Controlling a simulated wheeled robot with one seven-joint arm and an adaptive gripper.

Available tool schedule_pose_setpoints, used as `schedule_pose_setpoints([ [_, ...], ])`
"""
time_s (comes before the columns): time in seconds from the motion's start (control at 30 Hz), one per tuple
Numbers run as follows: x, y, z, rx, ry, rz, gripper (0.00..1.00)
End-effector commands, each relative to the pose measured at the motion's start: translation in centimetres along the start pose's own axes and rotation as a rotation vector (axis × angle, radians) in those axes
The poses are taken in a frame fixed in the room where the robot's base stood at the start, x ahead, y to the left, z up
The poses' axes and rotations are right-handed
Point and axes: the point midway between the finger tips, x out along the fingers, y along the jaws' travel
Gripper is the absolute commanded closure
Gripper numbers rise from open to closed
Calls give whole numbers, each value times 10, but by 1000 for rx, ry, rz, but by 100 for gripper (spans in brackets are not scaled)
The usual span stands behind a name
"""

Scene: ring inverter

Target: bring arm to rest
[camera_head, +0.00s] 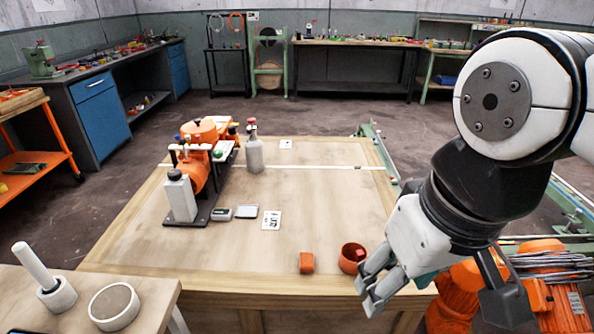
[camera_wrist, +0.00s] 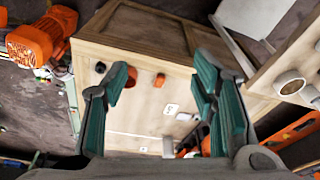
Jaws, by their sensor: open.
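My gripper (camera_head: 378,287) is open and empty at the right front edge of the wooden table (camera_head: 320,225), close to an orange cup (camera_head: 353,257) in the head view. The wrist view shows my two green-padded fingers (camera_wrist: 160,105) spread wide with nothing between them held. The cup holds a small red piece. A small orange block (camera_head: 306,263) lies left of the cup. The wrist view looks at the table from a tilted angle, with the cup (camera_wrist: 131,76) partly behind the left finger and the orange block (camera_wrist: 159,80) between the fingers.
An orange machine (camera_head: 193,170) on a dark base, a grey bottle (camera_head: 254,152) and white cards (camera_head: 271,220) stand or lie on the table. A side table with a mortar-like piece (camera_head: 56,293) and a round dish (camera_head: 114,306) is front left. The table's middle is clear.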

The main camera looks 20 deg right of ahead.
Motion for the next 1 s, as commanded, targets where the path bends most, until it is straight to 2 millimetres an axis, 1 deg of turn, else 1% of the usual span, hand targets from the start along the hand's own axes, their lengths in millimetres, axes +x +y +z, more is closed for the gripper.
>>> schedule_pose_setpoints([
  [0.1,0,0,6,-5,3,3,48],
  [0.33,0,0,6,-5,3,3,48],
  [0.4,-3,0,5,-5,6,3,48],
  [0.47,-10,0,4,-5,16,4,48],
  [0.7,-62,1,-6,-8,98,10,48],
  [0.8,-78,1,-9,-9,129,13,48],
  [0.9,-87,1,-12,-10,149,14,48],
  [1.0,-89,1,-13,-11,156,15,48],
])
